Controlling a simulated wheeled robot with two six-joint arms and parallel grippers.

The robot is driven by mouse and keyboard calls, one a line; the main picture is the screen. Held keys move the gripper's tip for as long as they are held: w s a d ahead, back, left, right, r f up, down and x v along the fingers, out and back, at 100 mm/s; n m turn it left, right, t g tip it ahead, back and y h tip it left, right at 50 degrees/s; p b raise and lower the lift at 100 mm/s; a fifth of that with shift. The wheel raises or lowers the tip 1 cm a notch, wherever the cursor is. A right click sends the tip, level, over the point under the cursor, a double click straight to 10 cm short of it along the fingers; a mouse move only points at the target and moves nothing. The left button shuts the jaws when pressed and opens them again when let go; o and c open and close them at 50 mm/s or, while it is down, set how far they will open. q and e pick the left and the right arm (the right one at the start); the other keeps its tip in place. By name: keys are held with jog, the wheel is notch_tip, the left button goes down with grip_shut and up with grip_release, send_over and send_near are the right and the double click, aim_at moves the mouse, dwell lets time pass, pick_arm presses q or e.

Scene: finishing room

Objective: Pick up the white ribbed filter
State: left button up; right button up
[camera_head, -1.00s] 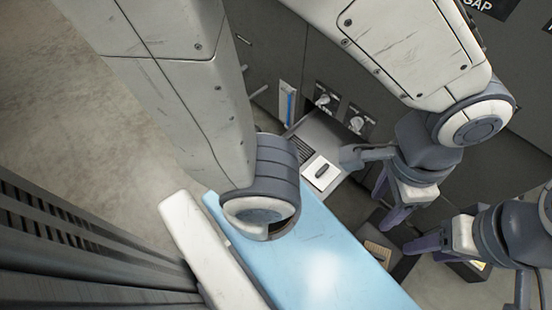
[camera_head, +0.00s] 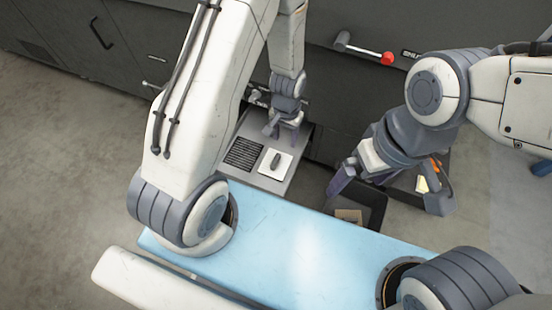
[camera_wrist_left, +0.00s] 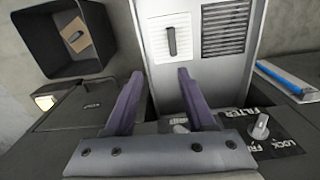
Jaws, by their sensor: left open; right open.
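A white square piece with a dark grip bar, which looks like the filter (camera_head: 285,162), lies flat on the pulled-out grey tray (camera_head: 271,186). It also shows in the left wrist view (camera_wrist_left: 155,42), ahead of my fingers; its ribs are hard to make out. My left gripper (camera_head: 282,131) is open and empty at the tray's far end, apart from the filter. In the left wrist view its two purple fingers (camera_wrist_left: 160,100) point toward the tray. My right gripper (camera_head: 390,194) is open and empty, to the right of the tray.
A slotted grille (camera_head: 243,153) lies beside the filter. A dark bin (camera_head: 373,207) with a brown tagged piece (camera_head: 349,216) stands right of the tray. A knob (camera_wrist_left: 260,128) and a blue-striped gauge (camera_wrist_left: 285,78) are near my left gripper. A dark cabinet is behind.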

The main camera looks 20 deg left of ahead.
pick_arm(q)
notch_tip(320, 180, down, 5)
jog(key=a, duration=0.3)
jog(key=b, duration=0.2)
send_over(276, 160)
jog(key=shift+n, duration=0.4)
notch_tip(276, 160, down, 4)
jog(key=shift+w+f, duration=0.1)
jog(key=shift+f, duration=0.05)
notch_tip(276, 160, down, 6)
jog(key=b, duration=0.3)
jog(key=shift+r+b, duration=0.25)
jog(key=shift+b, duration=0.1)
grip_shut()
